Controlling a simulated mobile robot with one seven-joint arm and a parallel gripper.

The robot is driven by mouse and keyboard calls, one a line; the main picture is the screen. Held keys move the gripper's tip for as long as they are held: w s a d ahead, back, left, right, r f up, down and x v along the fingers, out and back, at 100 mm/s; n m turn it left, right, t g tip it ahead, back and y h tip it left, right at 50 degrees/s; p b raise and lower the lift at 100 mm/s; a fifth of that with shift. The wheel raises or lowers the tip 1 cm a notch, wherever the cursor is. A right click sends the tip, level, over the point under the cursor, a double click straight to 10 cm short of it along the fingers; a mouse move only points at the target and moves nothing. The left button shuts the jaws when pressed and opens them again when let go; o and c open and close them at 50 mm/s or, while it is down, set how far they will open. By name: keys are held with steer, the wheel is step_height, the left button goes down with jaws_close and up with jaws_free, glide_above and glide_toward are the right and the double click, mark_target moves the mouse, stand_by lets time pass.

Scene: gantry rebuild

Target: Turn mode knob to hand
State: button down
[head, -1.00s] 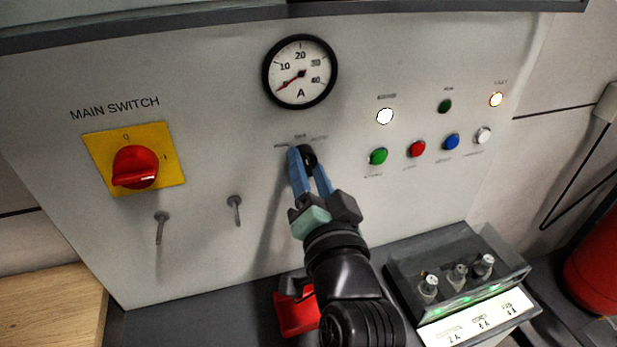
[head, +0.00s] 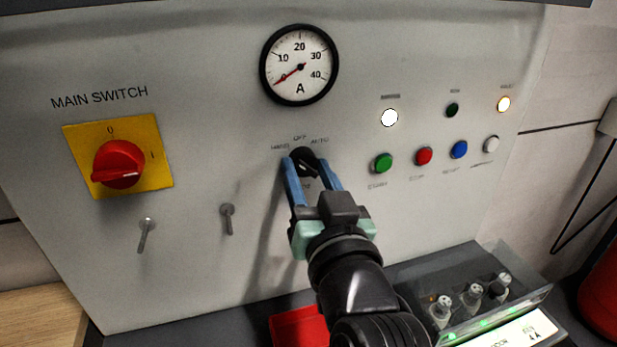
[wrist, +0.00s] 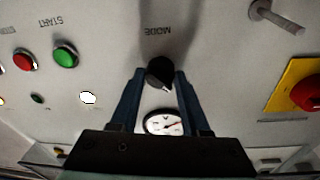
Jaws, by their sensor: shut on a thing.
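The black mode knob (head: 304,157) is on the grey panel below the ammeter, under the labels HAND, OFF and AUTO. My gripper (head: 306,168) reaches it from below, with one blue finger on each side, shut on the knob. The wrist view shows the knob (wrist: 160,72) upside down between the fingertips (wrist: 160,80), above the word MODE as the panel reads. A small pale mark on the knob's edge there seems to lie toward OFF, leaning slightly to the HAND side. The fingers hide part of the knob in the head view.
The red main switch (head: 118,164) on its yellow plate and two metal levers (head: 227,218) are to the left. Green (head: 383,163), red (head: 424,156), blue and white buttons are close on the right. A clear-walled fuse box (head: 480,300) stands at lower right.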

stand_by(0.3)
steer(key=shift+c, duration=2)
jaws_free()
steer(key=r+p+v, duration=0.1)
steer(key=p+v, duration=0.4)
steer(key=v, duration=0.8)
steer(key=shift+f, duration=0.5)
